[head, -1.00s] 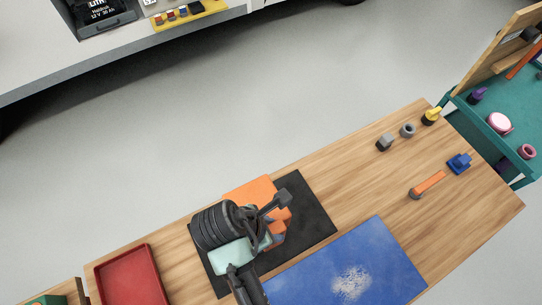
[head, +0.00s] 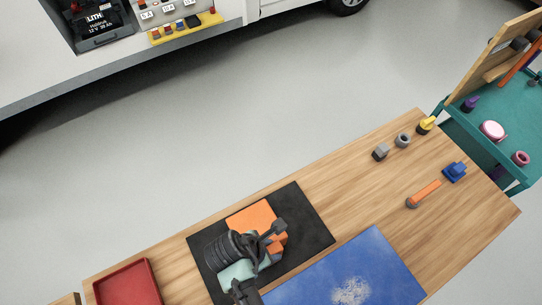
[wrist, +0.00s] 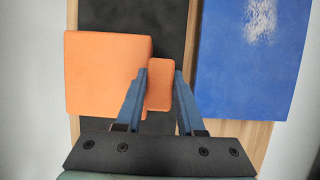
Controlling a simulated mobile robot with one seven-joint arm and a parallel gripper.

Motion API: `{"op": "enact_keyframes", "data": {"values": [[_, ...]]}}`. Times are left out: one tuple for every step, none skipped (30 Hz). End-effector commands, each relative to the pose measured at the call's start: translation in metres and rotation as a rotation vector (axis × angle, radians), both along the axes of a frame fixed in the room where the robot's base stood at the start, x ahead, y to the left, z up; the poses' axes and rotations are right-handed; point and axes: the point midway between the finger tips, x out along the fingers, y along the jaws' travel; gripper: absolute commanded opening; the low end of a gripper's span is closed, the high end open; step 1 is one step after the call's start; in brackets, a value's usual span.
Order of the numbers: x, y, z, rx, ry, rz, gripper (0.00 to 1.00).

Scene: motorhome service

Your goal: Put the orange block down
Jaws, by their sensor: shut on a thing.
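My gripper (wrist: 160,78) is shut on a small orange block (wrist: 159,86), which sits between the two blue-grey fingers in the wrist view. In the head view my gripper (head: 274,230) is over the black mat (head: 312,218), and my arm hides part of the block. A larger, flat-topped orange box (wrist: 105,75) lies just left of the held block in the wrist view; it also shows on the mat in the head view (head: 248,216). I cannot tell whether the held block touches the mat or the box.
A blue mat (head: 365,270) lies right of the black mat, and a red tray (head: 128,284) to the left. A grey cube (head: 380,152), a grey ring, a yellow part, a blue part and an orange-handled tool stand toward the right. Bare wood (head: 335,175) lies between.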

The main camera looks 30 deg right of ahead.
Motion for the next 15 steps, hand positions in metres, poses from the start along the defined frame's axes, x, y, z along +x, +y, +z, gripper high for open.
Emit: {"op": "enact_keyframes", "data": {"values": [[0.0011,-0.0002,-0.0003,-0.001,-0.003,0.0,0.0],[0.0011,-0.0002,-0.0014,-0.001,-0.003,0.0,0.0],[0.0011,-0.0001,-0.0027,-0.001,-0.003,0.0,0.0],[0.0,0.0,-0.003,0.0,0.0,0.001,0.43],[-0.0001,0.0,-0.0029,0.0,0.0,0.001,0.48],[-0.0001,0.0,-0.0028,0.0,0.0,0.001,0.55],[-0.0001,0.0,-0.0028,0.0,0.0,0.0,0.61],[-0.0001,-0.0001,-0.0028,0.0,0.0,0.0,0.66],[-0.0001,0.0,-0.0027,0.0,0.0,0.0,0.67],[-0.0001,0.0,-0.0027,0.0,0.0,0.0,0.67],[-0.0001,0.0,-0.0027,0.0,0.0,0.0,0.67],[-0.0001,0.0,-0.0027,0.0,0.0,0.0,0.67],[-0.0001,0.0,-0.0027,0.0,0.0,0.0,0.67],[-0.0001,0.0,-0.0027,0.0,0.0,0.0,0.67],[-0.0001,0.0,-0.0026,0.0,0.0,0.0,0.67]]}}
